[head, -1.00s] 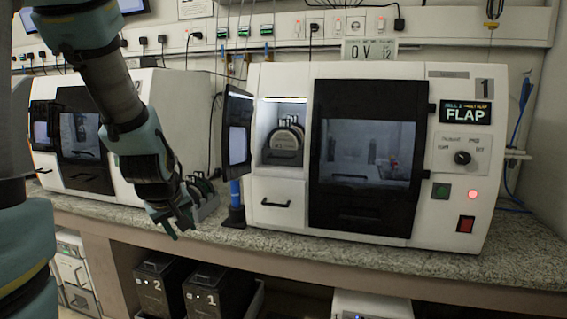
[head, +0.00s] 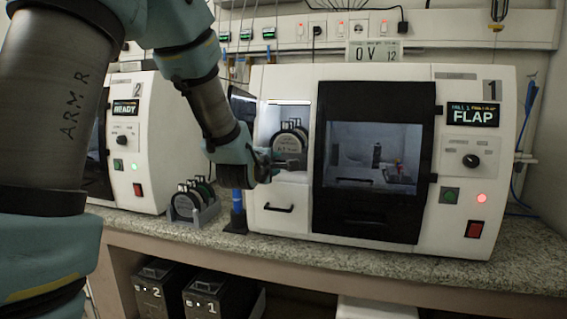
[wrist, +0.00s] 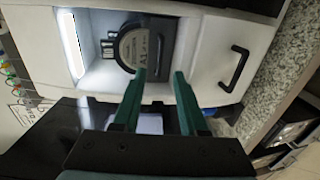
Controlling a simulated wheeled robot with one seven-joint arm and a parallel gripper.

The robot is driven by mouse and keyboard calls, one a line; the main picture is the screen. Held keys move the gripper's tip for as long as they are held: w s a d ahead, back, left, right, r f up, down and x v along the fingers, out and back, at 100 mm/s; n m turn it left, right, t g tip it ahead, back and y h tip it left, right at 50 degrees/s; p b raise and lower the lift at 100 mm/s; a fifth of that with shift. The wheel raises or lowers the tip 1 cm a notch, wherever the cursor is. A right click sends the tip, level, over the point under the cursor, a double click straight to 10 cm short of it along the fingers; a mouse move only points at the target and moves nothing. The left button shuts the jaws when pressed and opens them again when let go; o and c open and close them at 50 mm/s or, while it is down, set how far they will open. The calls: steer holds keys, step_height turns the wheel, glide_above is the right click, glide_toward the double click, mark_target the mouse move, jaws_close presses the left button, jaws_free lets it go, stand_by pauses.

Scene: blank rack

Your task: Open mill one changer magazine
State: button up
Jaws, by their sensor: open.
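Mill one (head: 470,85), a white machine, stands on the bench at right with "1" on its top corner and a display reading "FLAP". Its lit changer compartment (head: 290,110) at left is open. Inside stand round dark discs (head: 287,146) with grey labels; in the wrist view the front disc (wrist: 133,48) reads "A1". The flap door (head: 241,104) is swung out to the left, mostly hidden by my arm. My gripper (head: 283,163) is open in front of the compartment's lower edge. In the wrist view my gripper (wrist: 160,75) has its green fingers apart, with nothing held between them.
A drawer handle (head: 278,208) is below the compartment; it shows upper right in the wrist view (wrist: 237,68). A dark window door (head: 372,160) is to the right. A rack of discs (head: 192,203) stands on the bench, beside mill two (head: 150,100). Dark boxes (head: 215,295) are below.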

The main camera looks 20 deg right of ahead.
steer(key=p, duration=0.3)
glide_toward(292, 153)
steer(key=w+f, duration=0.1)
steer(key=w+d+f, duration=0.2)
steer(key=shift+w+f, duration=0.25)
steer(key=shift+w, duration=0.15)
jaws_close()
steer(key=shift+a, duration=0.1)
stand_by(0.9)
